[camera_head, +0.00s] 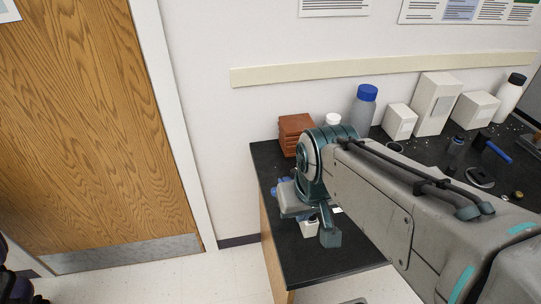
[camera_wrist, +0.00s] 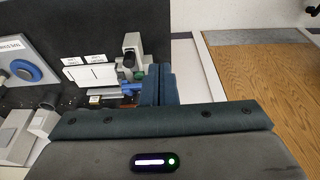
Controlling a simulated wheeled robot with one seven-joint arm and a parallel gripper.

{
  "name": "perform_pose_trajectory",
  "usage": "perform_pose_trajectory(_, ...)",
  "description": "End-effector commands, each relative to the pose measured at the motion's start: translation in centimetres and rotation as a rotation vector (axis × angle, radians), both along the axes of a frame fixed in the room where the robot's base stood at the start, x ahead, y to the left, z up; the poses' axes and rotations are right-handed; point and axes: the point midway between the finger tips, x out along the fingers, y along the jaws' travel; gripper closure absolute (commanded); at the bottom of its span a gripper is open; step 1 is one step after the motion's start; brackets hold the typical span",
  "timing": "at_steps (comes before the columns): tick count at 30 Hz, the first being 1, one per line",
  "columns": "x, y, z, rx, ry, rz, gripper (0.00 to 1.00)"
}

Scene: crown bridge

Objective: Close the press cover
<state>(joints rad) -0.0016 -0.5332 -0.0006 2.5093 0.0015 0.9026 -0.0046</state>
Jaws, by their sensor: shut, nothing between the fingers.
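My gripper (camera_wrist: 160,84) shows in the wrist view with its two dark teal fingers together and nothing between them. Just left of the fingertips is a small grey machine (camera_wrist: 131,47) with a dark round top piece, which may be the press. A blue part (camera_wrist: 112,89) lies at its foot, close to the fingers; contact cannot be told. I cannot make out the cover or its angle. In the head view my gripper (camera_head: 329,232) is over the left end of the black bench (camera_head: 345,262), and my arm hides most of what is there.
A white plate (camera_wrist: 92,76) with labels above it lies left of the machine. A brown drawer box (camera_head: 295,132), a blue-capped bottle (camera_head: 363,107) and white boxes (camera_head: 434,104) stand along the wall. A wooden door (camera_head: 90,130) and open floor are left of the bench.

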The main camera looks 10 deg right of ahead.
Motion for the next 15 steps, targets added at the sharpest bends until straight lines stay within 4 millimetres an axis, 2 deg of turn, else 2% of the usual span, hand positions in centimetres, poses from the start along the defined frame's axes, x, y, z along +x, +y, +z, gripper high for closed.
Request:
perform_pose_trajectory(5, 2.0, 0.1, 0.6, 0.015, 0.002, 0.004, 1.0)
perform_pose_trajectory(8, 4.8, 0.3, 1.1, 0.032, 0.004, 0.009, 1.0)
perform_pose_trajectory(15, 13.2, 0.2, 1.0, 0.036, 0.002, 0.003, 1.0)
